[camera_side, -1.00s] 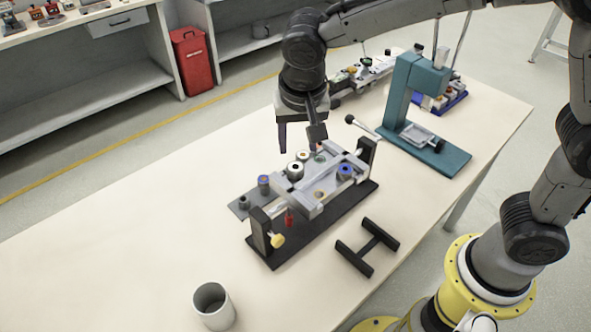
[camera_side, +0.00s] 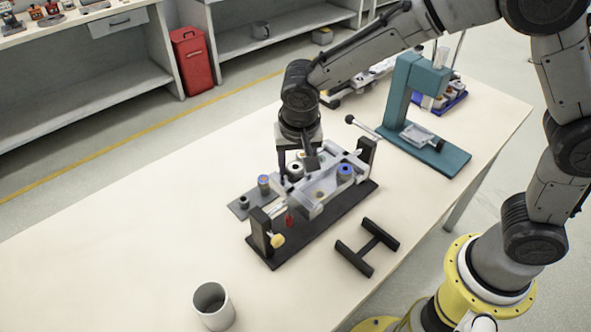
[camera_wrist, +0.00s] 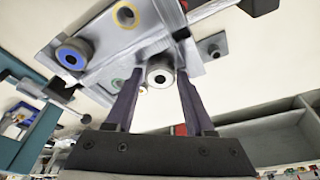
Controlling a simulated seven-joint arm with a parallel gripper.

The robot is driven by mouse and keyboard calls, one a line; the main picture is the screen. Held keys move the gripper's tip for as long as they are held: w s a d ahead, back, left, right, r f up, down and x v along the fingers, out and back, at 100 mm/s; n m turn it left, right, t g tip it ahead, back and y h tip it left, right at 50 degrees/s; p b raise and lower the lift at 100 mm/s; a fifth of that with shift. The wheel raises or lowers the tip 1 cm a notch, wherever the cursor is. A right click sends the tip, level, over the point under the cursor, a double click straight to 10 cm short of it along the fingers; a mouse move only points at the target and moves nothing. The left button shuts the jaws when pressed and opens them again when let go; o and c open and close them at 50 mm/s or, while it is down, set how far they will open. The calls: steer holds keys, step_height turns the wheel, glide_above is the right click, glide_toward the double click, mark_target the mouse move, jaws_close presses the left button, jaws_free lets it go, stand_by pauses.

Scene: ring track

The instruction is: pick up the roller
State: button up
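Several rollers stand on and around the grey fixture (camera_side: 322,192) on its dark base. A pale roller with a dark centre (camera_side: 295,171) is below my gripper (camera_side: 297,172). In the wrist view this roller (camera_wrist: 160,73) shows between the two dark fingers of my gripper (camera_wrist: 160,70). The fingers are apart, and I cannot tell whether either touches it. A blue-ringed roller (camera_side: 346,171) stands at the fixture's right, and it also shows in the wrist view (camera_wrist: 73,54). My gripper hides part of the fixture's back.
A teal press (camera_side: 425,145) with a lever stands behind to the right. A black H-shaped stand (camera_side: 367,247) lies in front, and a grey cup (camera_side: 212,304) stands at the front left. The table's left is clear.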

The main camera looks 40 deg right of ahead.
jaws_close()
steer(key=shift+r, duration=0.1)
